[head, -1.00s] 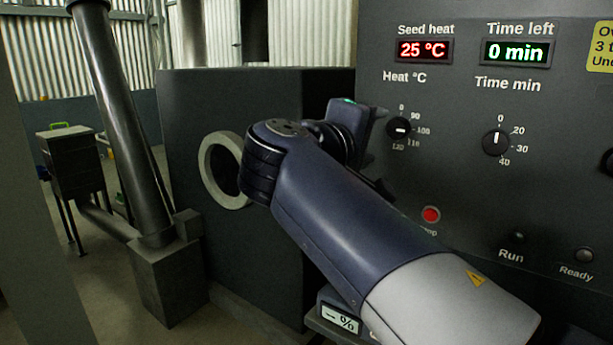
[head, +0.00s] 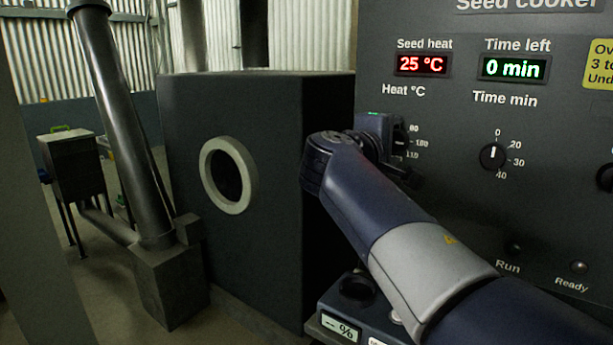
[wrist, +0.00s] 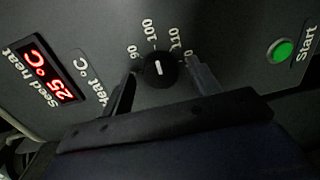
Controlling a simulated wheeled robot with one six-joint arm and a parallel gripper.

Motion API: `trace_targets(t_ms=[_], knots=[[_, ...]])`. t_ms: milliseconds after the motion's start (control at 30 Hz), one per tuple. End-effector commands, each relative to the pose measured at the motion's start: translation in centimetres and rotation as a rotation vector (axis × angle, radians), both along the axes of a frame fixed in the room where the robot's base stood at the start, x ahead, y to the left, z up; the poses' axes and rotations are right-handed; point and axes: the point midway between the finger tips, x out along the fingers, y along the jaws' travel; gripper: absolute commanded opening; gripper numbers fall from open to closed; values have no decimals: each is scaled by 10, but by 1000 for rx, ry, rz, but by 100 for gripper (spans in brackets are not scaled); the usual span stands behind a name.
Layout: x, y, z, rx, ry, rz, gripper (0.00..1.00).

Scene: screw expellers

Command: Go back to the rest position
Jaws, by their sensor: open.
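My gripper (head: 405,155) is in front of the cooker panel (head: 470,125), at the heat dial. In the wrist view its two dark fingers (wrist: 163,76) are apart, one on each side of the black heat knob (wrist: 160,70). I cannot tell whether they touch the knob. Nothing is held. The knob's white mark points roughly towards 100. In the head view my gripper hides the knob, and only part of its scale shows.
The time knob (head: 493,157) is to the right of my gripper. A green start button (wrist: 282,50) shows in the wrist view. The seed heat display (head: 422,64) reads 25 °C. A dark housing with a round port (head: 228,176) stands left. A moisture meter (head: 340,325) is below my arm.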

Motion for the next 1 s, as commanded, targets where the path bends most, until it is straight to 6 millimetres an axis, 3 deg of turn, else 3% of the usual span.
trace_targets(t_ms=[1000], knots=[[1,2,4,-742,540,0,58]])
